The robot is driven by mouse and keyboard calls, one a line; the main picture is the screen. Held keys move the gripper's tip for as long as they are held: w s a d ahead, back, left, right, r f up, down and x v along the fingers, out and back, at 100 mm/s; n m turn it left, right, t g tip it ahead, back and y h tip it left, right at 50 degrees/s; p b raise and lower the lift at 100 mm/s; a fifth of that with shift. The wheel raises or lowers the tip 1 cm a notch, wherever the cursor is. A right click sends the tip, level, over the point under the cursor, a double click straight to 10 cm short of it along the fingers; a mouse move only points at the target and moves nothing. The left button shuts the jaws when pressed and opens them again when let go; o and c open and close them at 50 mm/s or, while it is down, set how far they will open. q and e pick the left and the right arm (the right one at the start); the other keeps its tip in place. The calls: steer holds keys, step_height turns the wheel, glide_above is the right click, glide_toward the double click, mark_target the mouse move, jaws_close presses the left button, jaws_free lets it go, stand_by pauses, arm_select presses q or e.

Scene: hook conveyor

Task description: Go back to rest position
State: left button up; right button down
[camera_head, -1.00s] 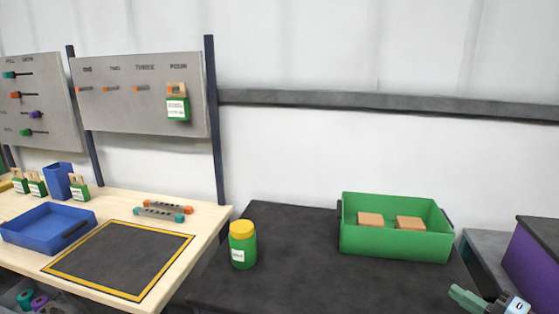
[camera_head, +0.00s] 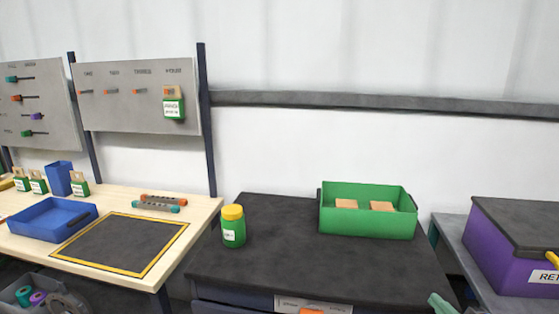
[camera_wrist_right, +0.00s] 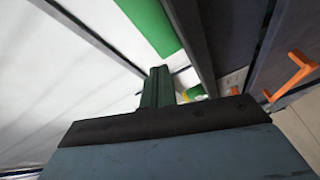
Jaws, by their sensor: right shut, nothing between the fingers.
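My right gripper (camera_head: 440,304) shows only as a green fingertip at the bottom edge of the head view, low and to the right of the dark table. In the right wrist view its green fingers (camera_wrist_right: 157,88) are together, with nothing between them. The rest of the right gripper is cut off by the frame in the head view. I do not make out my left gripper in any view.
A green crate (camera_head: 367,225) with two tan blocks and a green jar with a yellow lid (camera_head: 233,227) stand on the dark table (camera_head: 290,265). A purple bin (camera_head: 505,255) stands right. A wooden table (camera_head: 200,210) with a blue tray (camera_head: 50,220) stands left.

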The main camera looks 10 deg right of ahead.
steer(key=s+a+f+m+g+h, duration=0.1)
steer(key=s+a+f+m+g, duration=0.2)
steer(key=s+a+m+g, duration=0.25)
steer(key=s+a+f+m+g, duration=0.3)
steer(key=s+a+g, duration=0.1)
steer(key=s+a, duration=0.4)
steer(key=s+a+f+m+g+h, duration=0.1)
steer(key=s+a+f+m+g, duration=0.2)
steer(key=s+a+m+g, duration=0.45)
steer(key=s+d+f+n+t, duration=0.1)
steer(key=s+f, duration=0.1)
steer(key=f, duration=1.1)
steer(key=s+d+f+n, duration=0.1)
steer(key=s+f+n, duration=0.1)
steer(key=f, duration=1.2)
arm_select(q)
steer(key=shift+s+f, duration=0.1)
steer(key=shift+s, duration=0.95)
arm_select(e)
steer(key=s+d+f, duration=0.2)
steer(key=s+f, duration=1.1)
steer(key=s, duration=0.3)
steer(key=shift+d+g, duration=0.3)
steer(key=shift+g, duration=0.1)
arm_select(q)
steer(key=shift+c, duration=0.3)
arm_select(e)
steer(key=c, duration=2.1)
jaws_free()
steer(key=shift+c, duration=0.2)
